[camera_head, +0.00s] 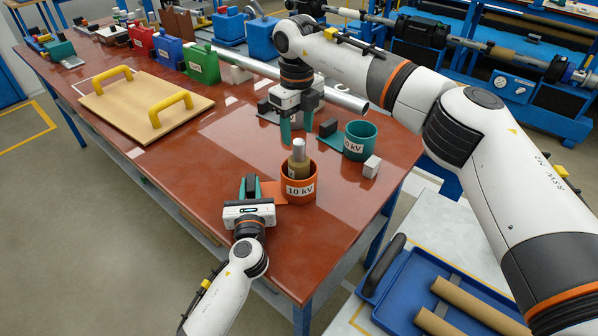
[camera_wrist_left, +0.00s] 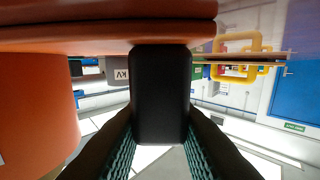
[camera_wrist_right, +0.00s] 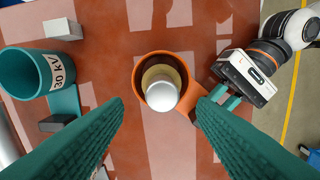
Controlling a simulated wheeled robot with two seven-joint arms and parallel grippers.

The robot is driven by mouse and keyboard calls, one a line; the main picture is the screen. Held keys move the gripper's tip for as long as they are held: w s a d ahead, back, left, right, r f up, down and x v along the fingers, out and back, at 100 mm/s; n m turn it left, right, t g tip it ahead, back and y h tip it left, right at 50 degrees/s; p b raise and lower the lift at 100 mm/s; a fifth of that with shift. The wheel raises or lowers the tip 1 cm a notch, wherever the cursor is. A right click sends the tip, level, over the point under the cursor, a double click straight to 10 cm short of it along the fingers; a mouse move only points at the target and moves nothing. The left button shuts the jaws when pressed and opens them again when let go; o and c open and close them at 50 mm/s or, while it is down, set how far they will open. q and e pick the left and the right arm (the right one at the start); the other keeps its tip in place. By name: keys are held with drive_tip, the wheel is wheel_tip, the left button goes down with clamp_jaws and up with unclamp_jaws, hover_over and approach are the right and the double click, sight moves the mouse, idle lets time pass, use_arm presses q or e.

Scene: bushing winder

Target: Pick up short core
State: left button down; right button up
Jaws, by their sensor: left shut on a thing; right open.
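A core with a silver top and a tan body (camera_head: 299,155) stands upright in the orange cup marked 10 kV (camera_head: 297,201). In the right wrist view the core's round silver end (camera_wrist_right: 161,95) shows inside the cup's rim, between the fingers. My left gripper (camera_head: 249,184) is shut on the black handle block (camera_wrist_left: 160,90) at the side of the orange cup. My right gripper (camera_head: 297,128) is open and empty, with teal fingers pointing down, above and behind the cup. Its fingers are apart from the core.
A teal cup marked 30 kV (camera_head: 361,137) and a small pale block (camera_head: 371,166) stand to the right. A long metal tube (camera_head: 340,98) lies behind. A wooden board with yellow handles (camera_head: 140,105) lies at left. A blue tray (camera_head: 400,296) holds cardboard tubes (camera_head: 470,304).

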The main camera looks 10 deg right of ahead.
sight(299, 142)
drive_tip(key=shift+s+d+f, duration=0.1)
drive_tip(key=shift+s+f, duration=0.05)
drive_tip(key=shift+f, duration=1.25)
drive_tip(key=shift+s+f, duration=0.15)
drive_tip(key=shift+f, duration=1.2)
drive_tip(key=shift+c, duration=0.5)
clamp_jaws()
